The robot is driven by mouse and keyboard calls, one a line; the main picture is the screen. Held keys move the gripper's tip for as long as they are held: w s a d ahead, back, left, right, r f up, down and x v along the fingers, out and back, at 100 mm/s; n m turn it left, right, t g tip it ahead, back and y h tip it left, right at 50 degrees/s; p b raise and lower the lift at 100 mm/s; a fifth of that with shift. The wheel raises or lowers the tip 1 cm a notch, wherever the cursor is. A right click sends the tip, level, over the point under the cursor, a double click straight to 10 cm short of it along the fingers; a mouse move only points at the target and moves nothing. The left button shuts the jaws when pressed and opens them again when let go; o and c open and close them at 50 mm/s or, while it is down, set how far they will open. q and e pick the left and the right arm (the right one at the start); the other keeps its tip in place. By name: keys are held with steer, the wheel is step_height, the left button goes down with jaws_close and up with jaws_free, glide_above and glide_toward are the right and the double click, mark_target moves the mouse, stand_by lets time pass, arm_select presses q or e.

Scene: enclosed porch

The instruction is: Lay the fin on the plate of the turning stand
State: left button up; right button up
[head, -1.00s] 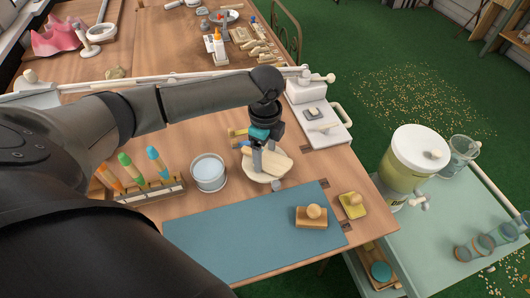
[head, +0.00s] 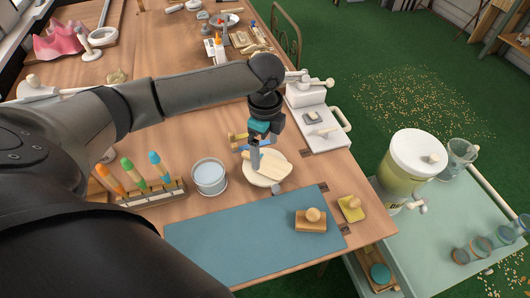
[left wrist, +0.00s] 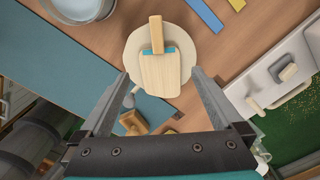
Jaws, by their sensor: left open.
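The fin (head: 267,163), a pale wooden paddle shape with a narrow tang and a teal band, lies flat on the round cream plate (head: 282,178) of the turning stand. In the left wrist view the fin (left wrist: 161,76) covers the plate's middle, and its broad end reaches past the rim of the plate (left wrist: 136,52). My left gripper (head: 256,160) is above the plate. Its fingers stand wide apart and empty in the left wrist view (left wrist: 152,88), with the fin between and beyond them. My right gripper is not in view.
A blue mat (head: 245,240) with a wooden block (head: 311,221) lies in front. Blue and yellow strips (left wrist: 204,14) lie behind.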

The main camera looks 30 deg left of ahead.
mark_target(265, 163)
arm_select(q)
step_height(265, 163, up, 8)
steer(key=p, duration=0.1)
steer(key=shift+p, duration=0.35)
steer(key=shift+r, duration=0.1)
stand_by(0.5)
